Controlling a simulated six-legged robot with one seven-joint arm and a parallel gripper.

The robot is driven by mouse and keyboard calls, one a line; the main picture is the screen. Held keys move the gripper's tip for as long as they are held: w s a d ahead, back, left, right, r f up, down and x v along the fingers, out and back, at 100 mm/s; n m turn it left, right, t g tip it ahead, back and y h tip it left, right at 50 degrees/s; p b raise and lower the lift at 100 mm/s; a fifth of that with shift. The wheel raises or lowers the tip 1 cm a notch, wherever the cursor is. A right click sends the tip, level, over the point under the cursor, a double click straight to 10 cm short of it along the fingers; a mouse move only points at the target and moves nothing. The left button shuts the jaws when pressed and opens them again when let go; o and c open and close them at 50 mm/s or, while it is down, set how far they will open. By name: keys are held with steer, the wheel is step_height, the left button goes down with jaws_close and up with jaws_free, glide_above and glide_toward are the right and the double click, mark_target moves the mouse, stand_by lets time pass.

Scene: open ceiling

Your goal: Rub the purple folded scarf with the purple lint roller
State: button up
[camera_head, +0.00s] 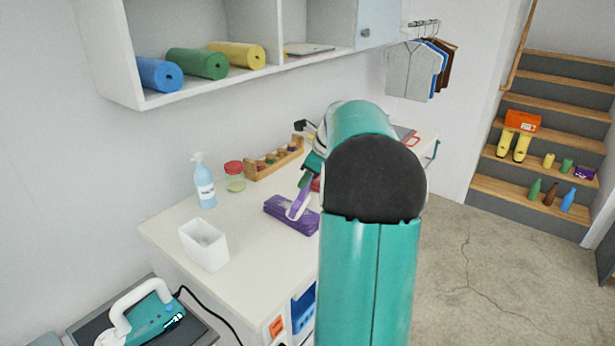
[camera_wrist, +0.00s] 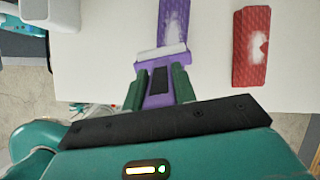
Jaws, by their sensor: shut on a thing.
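My gripper (camera_wrist: 158,90) is shut on the purple lint roller (camera_wrist: 158,74), with its green fingers on either side of the handle. The roller's white head (camera_wrist: 160,53) points away from my gripper and overlaps the near end of the purple folded scarf (camera_wrist: 175,30). I cannot tell if they touch. The scarf bears a white lint patch. In the head view the purple scarf (camera_head: 276,209) lies on the white counter, with the tilted purple roller (camera_head: 299,203) over it. My arm hides much of my gripper there.
A red folded scarf (camera_wrist: 251,68) with white lint lies right of the purple one in the wrist view. A white bin (camera_head: 204,246), soap bottle (camera_head: 204,188), red-lidded jar (camera_head: 235,178) and wooden rack (camera_head: 276,162) stand on the counter (camera_head: 165,231). A shelf hangs above.

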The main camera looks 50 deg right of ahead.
steer(key=shift+f, duration=0.85)
steer(key=shift+d, duration=0.1)
